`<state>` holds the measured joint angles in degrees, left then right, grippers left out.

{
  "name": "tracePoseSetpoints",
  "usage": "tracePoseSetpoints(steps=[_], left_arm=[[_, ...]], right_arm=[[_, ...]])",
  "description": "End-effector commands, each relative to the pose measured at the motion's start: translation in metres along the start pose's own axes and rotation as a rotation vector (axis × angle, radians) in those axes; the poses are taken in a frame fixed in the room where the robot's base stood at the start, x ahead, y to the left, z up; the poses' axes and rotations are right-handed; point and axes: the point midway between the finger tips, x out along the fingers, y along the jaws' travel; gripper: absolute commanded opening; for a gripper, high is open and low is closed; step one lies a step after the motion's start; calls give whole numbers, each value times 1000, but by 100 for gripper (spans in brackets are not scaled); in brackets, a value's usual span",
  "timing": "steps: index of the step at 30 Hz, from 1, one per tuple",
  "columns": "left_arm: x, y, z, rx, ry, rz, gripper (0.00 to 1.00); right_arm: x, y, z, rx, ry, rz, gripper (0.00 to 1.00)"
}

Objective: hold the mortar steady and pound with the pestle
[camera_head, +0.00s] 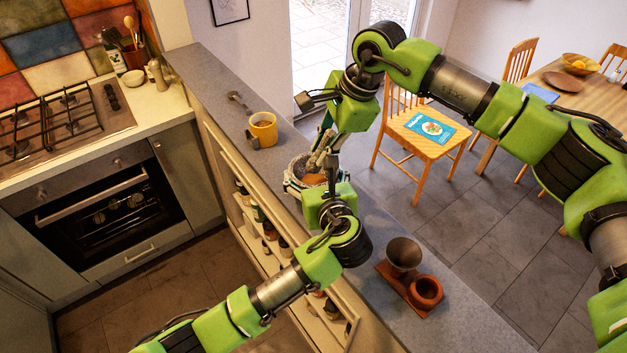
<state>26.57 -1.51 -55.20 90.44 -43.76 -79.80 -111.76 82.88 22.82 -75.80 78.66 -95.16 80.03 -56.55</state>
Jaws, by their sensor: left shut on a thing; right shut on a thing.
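A pale bowl-shaped vessel, seemingly the mortar (292,183), stands on the grey counter in the head view, with something orange-brown inside. My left gripper (331,165) is at its right side and is shut on its rim; my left wrist hides much of the near side. My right gripper (326,128) is above the mortar and points down. It is shut on the pestle (317,158), a pale stick tilted over the opening. The grippers overlap here, so I cannot tell whether the pestle's lower end touches anything inside.
A yellow mug (263,130) and a spoon (238,101) are farther back on the counter (213,82). A dark cup (404,254) and a terracotta bowl (426,291) stand on a wooden board (392,279) nearer me. Open shelves with bottles lie below the counter's left edge.

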Motion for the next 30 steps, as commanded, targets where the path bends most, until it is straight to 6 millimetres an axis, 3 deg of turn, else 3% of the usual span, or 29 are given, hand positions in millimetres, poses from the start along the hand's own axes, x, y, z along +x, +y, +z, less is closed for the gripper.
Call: tracePoseSetpoints(steps=[13, 24, 25, 27, 30], left_arm=[[0, 0, 2, -2, -3, -1, 23], [0, 0, 2, -2, -3, -1, 23], [0, 0, 2, -2, -3, -1, 78], [0, 0, 2, -2, -3, -1, 92], [0, 0, 1, -1, -2, -1, 92]], right_arm=[[-43, -12, 11, 1, -1, -3, 0], [-50, -13, 13, 1, -1, 0, 0], [-50, -13, 13, 1, -1, 0, 0], [-50, -13, 13, 1, -1, -1, 0], [-50, -13, 13, 0, -1, -1, 0]])
